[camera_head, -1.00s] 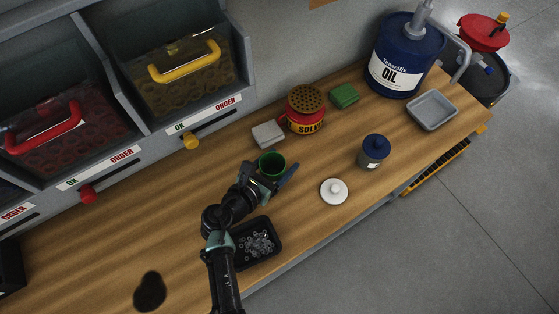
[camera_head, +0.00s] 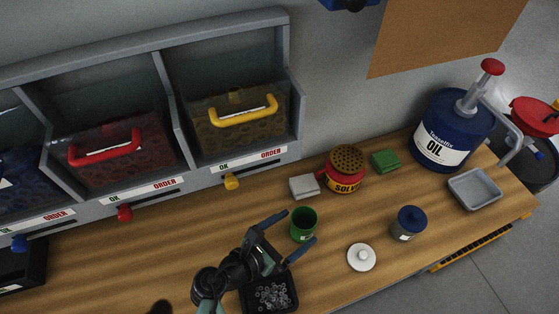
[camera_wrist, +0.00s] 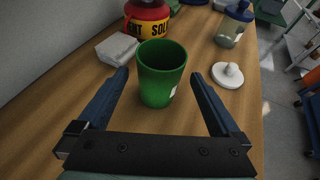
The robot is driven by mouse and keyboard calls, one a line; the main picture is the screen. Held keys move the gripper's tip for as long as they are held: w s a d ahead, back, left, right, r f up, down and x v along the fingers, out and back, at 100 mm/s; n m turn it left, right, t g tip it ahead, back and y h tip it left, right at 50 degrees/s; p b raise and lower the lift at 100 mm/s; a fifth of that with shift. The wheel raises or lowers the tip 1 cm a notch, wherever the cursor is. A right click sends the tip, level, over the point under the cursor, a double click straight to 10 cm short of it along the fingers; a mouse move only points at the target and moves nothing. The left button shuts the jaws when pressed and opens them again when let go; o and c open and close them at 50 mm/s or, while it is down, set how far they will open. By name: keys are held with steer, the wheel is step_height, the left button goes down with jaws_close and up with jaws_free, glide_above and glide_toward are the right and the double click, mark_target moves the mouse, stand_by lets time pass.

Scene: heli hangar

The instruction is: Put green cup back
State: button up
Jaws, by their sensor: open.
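The green cup (camera_head: 303,225) stands upright on the wooden workbench (camera_head: 385,259). It looks empty, with a white label low on its side. It also shows in the wrist view (camera_wrist: 162,75), in the middle, just ahead of my gripper. My gripper (camera_head: 287,233) is open, with its blue fingers spread to either side of the near side of the cup. In the wrist view, the fingers (camera_wrist: 160,84) point at the cup and appear apart from it on both sides.
A grey block (camera_head: 304,187), a red solvent can (camera_head: 345,172) and a green sponge (camera_head: 385,160) stand behind the cup. A white lid (camera_head: 361,257) and a blue-capped jar (camera_head: 409,223) are to the right. A black tray of nuts (camera_head: 272,295) lies under my arm.

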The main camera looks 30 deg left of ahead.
mark_target(294, 230)
steer(key=v, duration=0.5)
steer(key=shift+s, duration=0.1)
steer(key=shift+a, duration=0.1)
stand_by(0.3)
